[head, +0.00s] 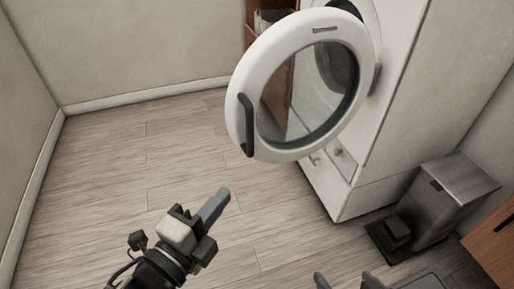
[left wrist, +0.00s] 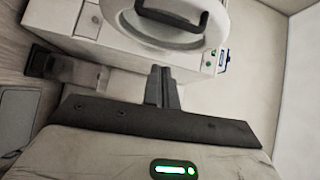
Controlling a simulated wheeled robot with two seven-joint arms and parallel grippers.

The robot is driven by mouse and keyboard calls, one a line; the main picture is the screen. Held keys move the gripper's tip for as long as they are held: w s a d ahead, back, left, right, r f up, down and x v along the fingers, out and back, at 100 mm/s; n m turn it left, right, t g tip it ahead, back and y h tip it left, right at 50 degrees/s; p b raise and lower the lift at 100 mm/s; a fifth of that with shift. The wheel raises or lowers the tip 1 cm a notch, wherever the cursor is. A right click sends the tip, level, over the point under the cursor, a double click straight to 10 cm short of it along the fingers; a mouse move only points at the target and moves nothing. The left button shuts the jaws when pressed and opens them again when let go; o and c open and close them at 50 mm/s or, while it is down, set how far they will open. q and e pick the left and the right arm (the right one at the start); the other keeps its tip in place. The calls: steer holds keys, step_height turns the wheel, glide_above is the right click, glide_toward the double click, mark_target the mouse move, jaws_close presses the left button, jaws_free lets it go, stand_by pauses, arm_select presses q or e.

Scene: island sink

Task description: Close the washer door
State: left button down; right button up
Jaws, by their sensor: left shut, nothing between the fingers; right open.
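The washer door (head: 243,82) is a white ring with a dark-rimmed glass window, and it stands swung open from the washer (head: 402,85). Its dark handle (head: 246,125) is on the door's left edge. My left gripper (head: 217,203) is shut and empty, below and left of the handle, apart from the door. In the left wrist view, the shut fingers (left wrist: 160,78) point toward the door (left wrist: 150,30), whose dark handle (left wrist: 178,13) shows at the top. My right gripper (head: 347,282) is open at the bottom edge, only partly in view, away from the door.
A metal pedal bin (head: 450,200) stands right of the washer, with its dark pedal in front. A wooden cabinet (head: 495,245) is at the lower right. A brown shelf (head: 258,28) is behind the door. The wood floor (head: 150,160) at left is clear.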

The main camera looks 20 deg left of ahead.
mark_target(247, 153)
arm_select(q)
steer(key=w, duration=1.3)
steer(key=shift+w+d+m+b, duration=0.25)
steer(key=shift+d+m+b, duration=0.05)
steer(key=shift+m, duration=0.1)
steer(key=shift+r, duration=0.1)
